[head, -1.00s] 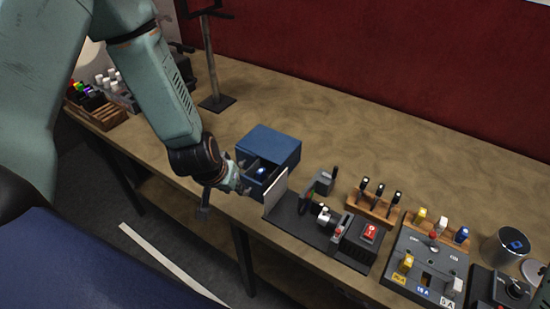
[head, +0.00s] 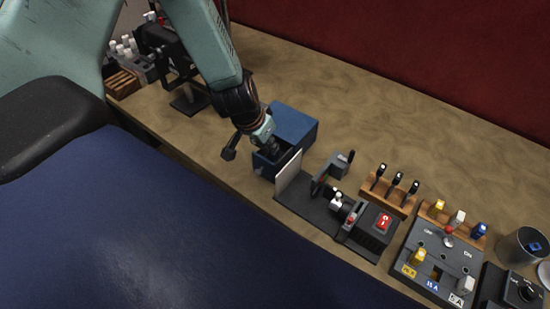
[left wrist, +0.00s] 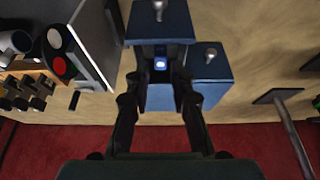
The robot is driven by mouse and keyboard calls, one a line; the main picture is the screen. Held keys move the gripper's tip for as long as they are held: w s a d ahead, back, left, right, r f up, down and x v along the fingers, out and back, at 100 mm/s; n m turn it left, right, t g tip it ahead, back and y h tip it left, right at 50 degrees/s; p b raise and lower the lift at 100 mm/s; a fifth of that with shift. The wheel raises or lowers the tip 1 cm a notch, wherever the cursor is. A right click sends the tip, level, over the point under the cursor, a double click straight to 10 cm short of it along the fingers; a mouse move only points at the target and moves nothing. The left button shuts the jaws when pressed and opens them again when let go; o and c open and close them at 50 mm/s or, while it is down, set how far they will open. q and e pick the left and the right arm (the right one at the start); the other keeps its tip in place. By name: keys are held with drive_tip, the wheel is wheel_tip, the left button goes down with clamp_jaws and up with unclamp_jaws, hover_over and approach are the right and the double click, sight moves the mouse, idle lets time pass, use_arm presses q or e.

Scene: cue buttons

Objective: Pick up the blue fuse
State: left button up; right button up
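A blue box (head: 296,126) stands on the bench with one drawer (left wrist: 160,25) pulled out. In the left wrist view, a small blue piece with a pale top (left wrist: 160,63), likely a blue fuse, sits inside the open drawer. My left gripper (left wrist: 158,78) is open above the drawer, its fingers on either side of the piece and not closed on it. In the head view my left gripper (head: 270,149) hides the drawer's inside. Another blue fuse (head: 479,231) stands in a wooden rack at the right. My right gripper is not in view.
A pale upright plate (head: 288,172) stands close beside the drawer, with a black fixture (head: 335,205) to its right. A fuse panel (head: 437,262) and a cup (head: 524,247) are at the far right. The bench behind the box is clear.

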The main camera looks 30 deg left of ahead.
sight(274, 157)
use_arm(q)
drive_tip(key=shift+w+f, duration=0.3)
drive_tip(key=shift+f, duration=0.2)
drive_tip(key=b+x, duration=0.3)
drive_tip(key=x, duration=0.1)
drive_tip(key=shift+w+d, duration=0.1)
drive_tip(key=shift+w, duration=0.2)
drive_tip(key=shift+r, duration=0.15)
drive_tip(key=c, duration=0.4)
clamp_jaws()
